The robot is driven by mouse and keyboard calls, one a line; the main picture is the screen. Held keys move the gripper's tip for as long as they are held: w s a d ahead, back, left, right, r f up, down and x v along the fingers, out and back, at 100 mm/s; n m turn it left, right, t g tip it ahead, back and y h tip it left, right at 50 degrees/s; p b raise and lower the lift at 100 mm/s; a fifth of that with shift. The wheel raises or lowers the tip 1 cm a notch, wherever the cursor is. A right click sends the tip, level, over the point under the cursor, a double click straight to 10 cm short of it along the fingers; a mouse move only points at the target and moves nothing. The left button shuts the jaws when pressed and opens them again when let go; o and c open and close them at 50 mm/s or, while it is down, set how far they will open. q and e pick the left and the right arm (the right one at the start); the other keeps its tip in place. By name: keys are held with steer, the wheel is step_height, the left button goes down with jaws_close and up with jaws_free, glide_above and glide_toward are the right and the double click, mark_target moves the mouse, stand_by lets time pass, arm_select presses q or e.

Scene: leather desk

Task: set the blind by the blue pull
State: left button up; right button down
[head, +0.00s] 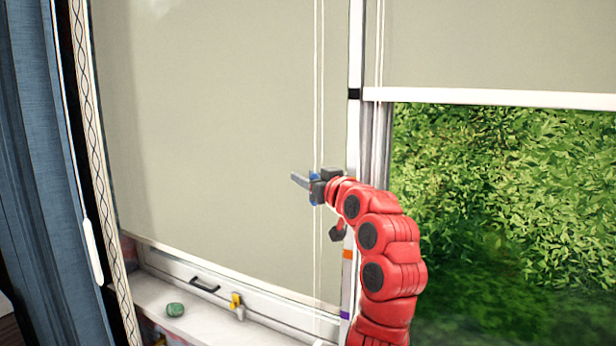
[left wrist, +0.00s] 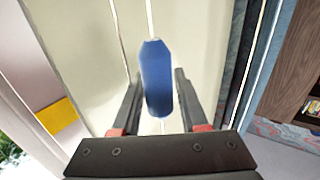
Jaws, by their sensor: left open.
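The blue pull (left wrist: 156,80) hangs on a thin pale cord and stands between the two fingers of my left gripper (left wrist: 159,85) in the left wrist view. The fingers are apart, with a gap visible on each side of it. In the head view my left gripper (head: 304,182) is at the cords in front of the left blind (head: 215,120), and a little blue (head: 313,192) shows there, mostly covered. The left blind hangs low, close to the sill. The right blind's white bottom bar (head: 490,98) is high, with greenery below it.
The white post (head: 355,60) carries a black band (head: 354,94), an orange band (head: 347,254) and a purple band (head: 345,315). A green stone-like object (head: 175,309) lies on the sill beside a yellow-handled latch (head: 237,304). A blue curtain (head: 45,170) hangs at left.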

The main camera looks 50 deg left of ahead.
arm_select(q)
jaws_close()
stand_by(1.3)
